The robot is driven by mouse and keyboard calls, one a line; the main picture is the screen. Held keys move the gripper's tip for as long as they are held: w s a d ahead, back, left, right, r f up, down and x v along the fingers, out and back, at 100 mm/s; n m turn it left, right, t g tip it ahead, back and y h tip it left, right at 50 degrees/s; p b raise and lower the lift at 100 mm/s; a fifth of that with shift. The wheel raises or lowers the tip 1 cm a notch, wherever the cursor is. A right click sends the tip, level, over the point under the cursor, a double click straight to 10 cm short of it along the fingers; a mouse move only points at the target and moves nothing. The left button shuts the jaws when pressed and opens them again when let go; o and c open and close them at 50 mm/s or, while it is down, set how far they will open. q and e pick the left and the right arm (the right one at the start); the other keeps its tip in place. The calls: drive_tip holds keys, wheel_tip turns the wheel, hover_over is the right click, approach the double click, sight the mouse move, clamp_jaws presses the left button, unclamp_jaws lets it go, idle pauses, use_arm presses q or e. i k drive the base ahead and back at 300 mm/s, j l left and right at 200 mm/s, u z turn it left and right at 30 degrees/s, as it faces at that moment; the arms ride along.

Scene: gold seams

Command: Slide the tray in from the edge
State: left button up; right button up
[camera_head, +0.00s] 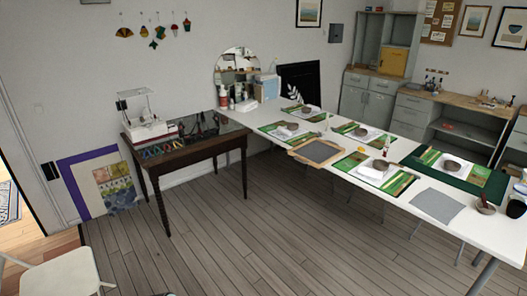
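A tray (318,151) with a light wooden rim and a dark grey flat inside lies at the front edge of the long white table (405,196). Its near side appears to stick out past that edge. No object shows on it. Neither of my grippers is in view.
Green mats with white sheets and grey-brown bowls (453,165) stand around the tray. A yellow item (362,149) and a grey square mat (436,205) lie to its right. A dark wooden table (186,150) stands left. The wooden floor (260,240) in front is clear; a white chair (55,275) is lower left.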

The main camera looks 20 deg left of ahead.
sight(317, 153)
drive_tip(key=u, duration=0.1)
drive_tip(key=i+j+z, duration=0.1)
drive_tip(key=i, duration=0.45)
drive_tip(key=i+j, duration=0.35)
drive_tip(key=i, duration=0.15)
drive_tip(key=i+j+z, duration=0.15)
drive_tip(key=i, duration=0.4)
drive_tip(key=i+j+z, duration=0.1)
drive_tip(key=i+j, duration=0.25)
drive_tip(key=i, duration=0.15)
drive_tip(key=i+j+z, duration=0.1)
drive_tip(key=i+j, duration=0.25)
drive_tip(key=i, duration=0.15)
